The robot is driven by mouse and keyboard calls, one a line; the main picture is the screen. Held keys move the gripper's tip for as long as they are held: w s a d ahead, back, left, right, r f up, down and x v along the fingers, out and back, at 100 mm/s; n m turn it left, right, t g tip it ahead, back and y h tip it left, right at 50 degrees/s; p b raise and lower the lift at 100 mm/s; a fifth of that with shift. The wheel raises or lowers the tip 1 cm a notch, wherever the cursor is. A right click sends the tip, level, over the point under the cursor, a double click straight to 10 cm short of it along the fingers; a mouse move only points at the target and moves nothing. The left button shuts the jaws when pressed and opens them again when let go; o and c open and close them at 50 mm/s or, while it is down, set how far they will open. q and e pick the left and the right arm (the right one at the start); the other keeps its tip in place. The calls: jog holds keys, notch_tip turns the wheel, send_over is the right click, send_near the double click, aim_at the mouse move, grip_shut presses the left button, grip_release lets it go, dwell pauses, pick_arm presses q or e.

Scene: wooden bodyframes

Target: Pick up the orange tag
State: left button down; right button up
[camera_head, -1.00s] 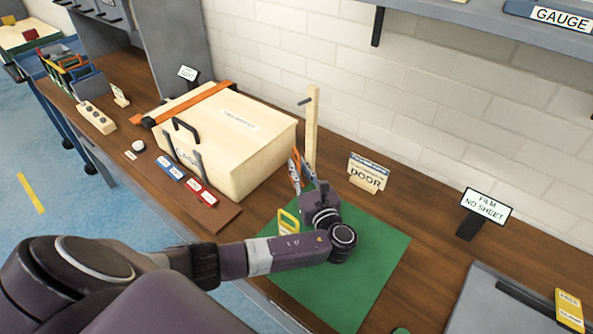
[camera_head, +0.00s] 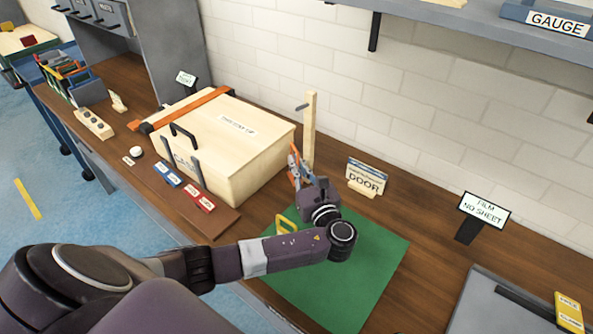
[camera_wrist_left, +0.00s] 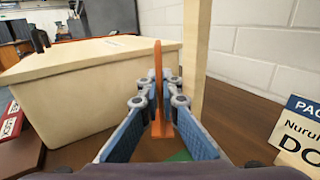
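The orange tag (camera_wrist_left: 157,75) is a thin upright piece in the left wrist view, seen nearly edge-on with a wider orange foot low down. In the head view the tag (camera_head: 293,163) shows just left of the wooden post. My left gripper (camera_wrist_left: 160,90) has one blue-padded finger on each side of the tag, with small gaps beside it. Its fingers are partly hidden by the wrist in the head view. My right gripper is not in view.
A cream case (camera_head: 238,150) stands close left of the gripper, and a wooden post (camera_head: 310,130) close behind. A DOOR sign (camera_head: 366,178) stands to the right. A yellow piece (camera_head: 287,225) is on the green mat (camera_head: 345,285), which is otherwise mostly clear.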

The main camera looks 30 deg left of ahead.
pick_arm(q)
jog(key=b+v, duration=0.1)
jog(key=v, duration=1.7)
jog(key=shift+b, duration=0.35)
jog(key=shift+r, duration=0.2)
